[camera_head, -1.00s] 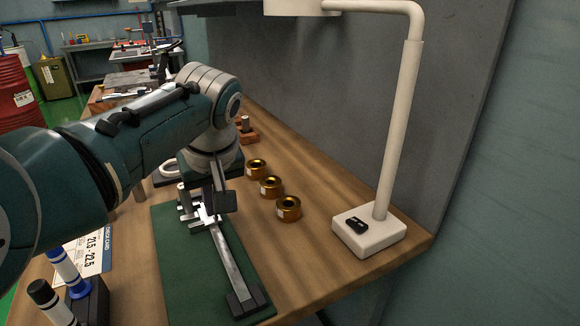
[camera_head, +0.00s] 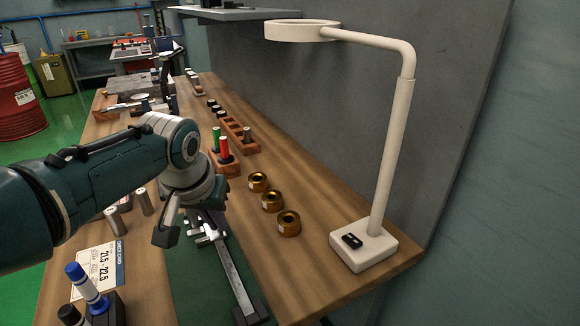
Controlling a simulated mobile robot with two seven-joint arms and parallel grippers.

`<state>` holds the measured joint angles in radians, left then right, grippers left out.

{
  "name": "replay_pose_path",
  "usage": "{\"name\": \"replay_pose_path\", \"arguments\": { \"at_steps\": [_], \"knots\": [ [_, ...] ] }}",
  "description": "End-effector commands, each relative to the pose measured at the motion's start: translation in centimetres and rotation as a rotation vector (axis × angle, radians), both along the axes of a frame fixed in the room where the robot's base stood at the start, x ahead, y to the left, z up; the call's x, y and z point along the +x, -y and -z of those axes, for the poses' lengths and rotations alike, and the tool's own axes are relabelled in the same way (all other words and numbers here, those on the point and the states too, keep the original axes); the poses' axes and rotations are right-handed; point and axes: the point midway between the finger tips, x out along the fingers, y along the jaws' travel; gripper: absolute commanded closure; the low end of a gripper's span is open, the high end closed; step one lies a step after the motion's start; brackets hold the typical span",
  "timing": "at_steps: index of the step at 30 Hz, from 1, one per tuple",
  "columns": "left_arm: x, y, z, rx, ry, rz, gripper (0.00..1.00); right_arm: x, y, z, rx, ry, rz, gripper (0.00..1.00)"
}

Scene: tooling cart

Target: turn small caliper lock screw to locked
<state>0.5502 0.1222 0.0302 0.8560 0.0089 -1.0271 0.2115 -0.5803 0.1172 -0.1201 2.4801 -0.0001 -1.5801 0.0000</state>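The caliper (camera_head: 233,271) lies on a dark green mat (camera_head: 190,290), its steel beam running from its jaws to a dark block at the front. My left gripper (camera_head: 190,217) hangs above and just left of the jaw end, and its two fingers are spread with nothing seen between them. It looks apart from the caliper. The small lock screw cannot be made out; the slider area is partly hidden by my gripper. My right gripper is not in view.
Several brass rings (camera_head: 272,201) stand right of the caliper. A white lamp (camera_head: 363,247) stands at the right edge. A check card (camera_head: 98,268) and a marker holder (camera_head: 106,309) are at left. Wooden racks with red and green plugs (camera_head: 224,150) stand behind.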

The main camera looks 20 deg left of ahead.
Motion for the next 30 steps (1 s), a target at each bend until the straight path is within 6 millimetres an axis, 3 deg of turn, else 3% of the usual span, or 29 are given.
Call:
{"name": "replay_pose_path", "arguments": {
  "at_steps": [11,30],
  "knots": [
    [0.0,-0.5,0.1,0.002,0.001,0.353,1.00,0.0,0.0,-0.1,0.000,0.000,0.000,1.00],
    [0.2,-0.9,0.4,0.003,0.001,0.889,1.00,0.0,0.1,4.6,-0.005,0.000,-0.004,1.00]
  ]
}}
